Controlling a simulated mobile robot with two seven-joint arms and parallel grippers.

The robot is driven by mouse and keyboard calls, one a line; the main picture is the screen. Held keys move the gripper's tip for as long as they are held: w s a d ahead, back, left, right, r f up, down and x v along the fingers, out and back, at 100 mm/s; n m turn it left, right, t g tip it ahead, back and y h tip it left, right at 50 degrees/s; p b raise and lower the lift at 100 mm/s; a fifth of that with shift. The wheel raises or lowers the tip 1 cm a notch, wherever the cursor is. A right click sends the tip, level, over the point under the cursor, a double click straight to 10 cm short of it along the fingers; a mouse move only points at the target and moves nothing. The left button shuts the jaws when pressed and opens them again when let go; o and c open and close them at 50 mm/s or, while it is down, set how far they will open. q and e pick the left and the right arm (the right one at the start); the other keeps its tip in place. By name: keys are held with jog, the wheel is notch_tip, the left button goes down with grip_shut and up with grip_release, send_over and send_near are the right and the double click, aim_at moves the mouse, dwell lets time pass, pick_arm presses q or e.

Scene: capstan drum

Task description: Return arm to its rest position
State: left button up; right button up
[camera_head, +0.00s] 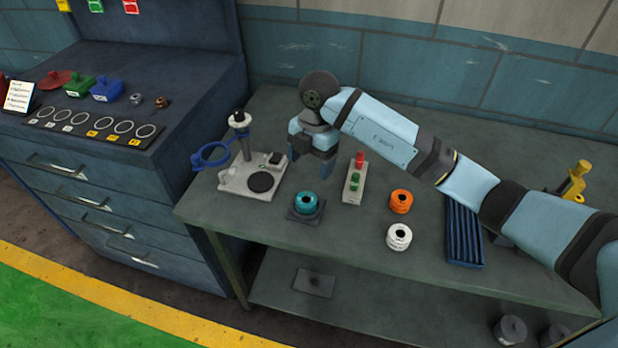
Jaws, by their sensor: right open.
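My right arm comes in from the right over the workbench (350,235). My right gripper (312,172) is open and empty, fingers pointing down. In the picture it is just above a teal spool (306,203) on a small dark square base, apart from it. To its left is a pale device (240,182) with a post, a blue ring and a round black pad. To its right is a small grey box (353,185) with a red and a green button. My left gripper is not in view.
An orange spool (401,201), a white spool (399,237) and a dark blue ribbed tray (463,235) lie under or near my forearm. A yellow tool (575,182) stands at the far right. A drawer cabinet (110,210) adjoins on the left. The bench front middle is clear.

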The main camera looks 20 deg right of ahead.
jog(key=shift+r, duration=0.55)
